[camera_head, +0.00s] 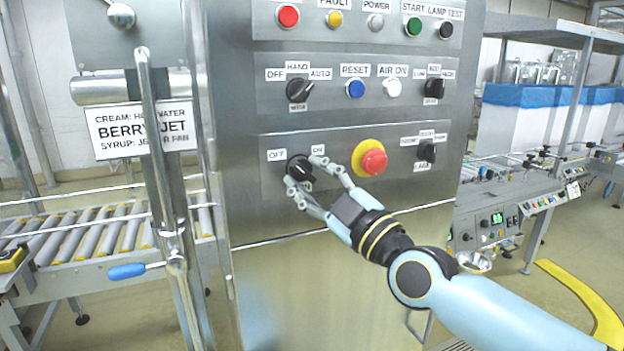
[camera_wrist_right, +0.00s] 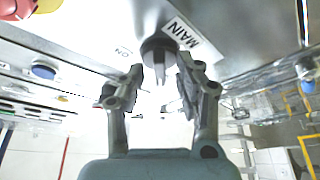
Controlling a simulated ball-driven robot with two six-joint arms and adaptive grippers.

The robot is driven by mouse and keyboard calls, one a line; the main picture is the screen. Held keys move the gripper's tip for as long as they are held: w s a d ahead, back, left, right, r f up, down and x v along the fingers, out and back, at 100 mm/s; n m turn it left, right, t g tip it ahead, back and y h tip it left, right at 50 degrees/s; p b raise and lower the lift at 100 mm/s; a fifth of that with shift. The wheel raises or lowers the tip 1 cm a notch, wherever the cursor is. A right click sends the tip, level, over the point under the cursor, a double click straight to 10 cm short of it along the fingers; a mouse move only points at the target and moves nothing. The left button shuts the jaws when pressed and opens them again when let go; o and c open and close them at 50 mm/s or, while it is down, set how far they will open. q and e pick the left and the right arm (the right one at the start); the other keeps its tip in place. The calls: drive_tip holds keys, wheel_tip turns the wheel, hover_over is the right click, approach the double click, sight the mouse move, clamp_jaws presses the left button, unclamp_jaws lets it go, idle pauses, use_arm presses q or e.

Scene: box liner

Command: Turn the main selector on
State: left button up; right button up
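The main selector (camera_head: 299,167) is a black rotary knob on the lower row of the steel control panel, with OFF at its upper left and ON at its upper right. The angle of its handle is hard to tell. My right gripper (camera_head: 304,172) is open, with one fingertip at the knob's upper right and the other at its lower left. In the right wrist view the knob (camera_wrist_right: 158,48) sits beside the MAIN label (camera_wrist_right: 190,38), just beyond and between the open fingers (camera_wrist_right: 158,85). Contact is not clear. My left gripper is not in view.
A red emergency button (camera_head: 374,162) on a yellow ring sits right of the selector, close to my right gripper. Another black selector (camera_head: 427,152) is further right. A HAND/OFF/AUTO selector (camera_head: 299,89) is above. A steel pipe (camera_head: 160,170) with a blue lever stands left.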

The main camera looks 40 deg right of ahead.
clamp_jaws()
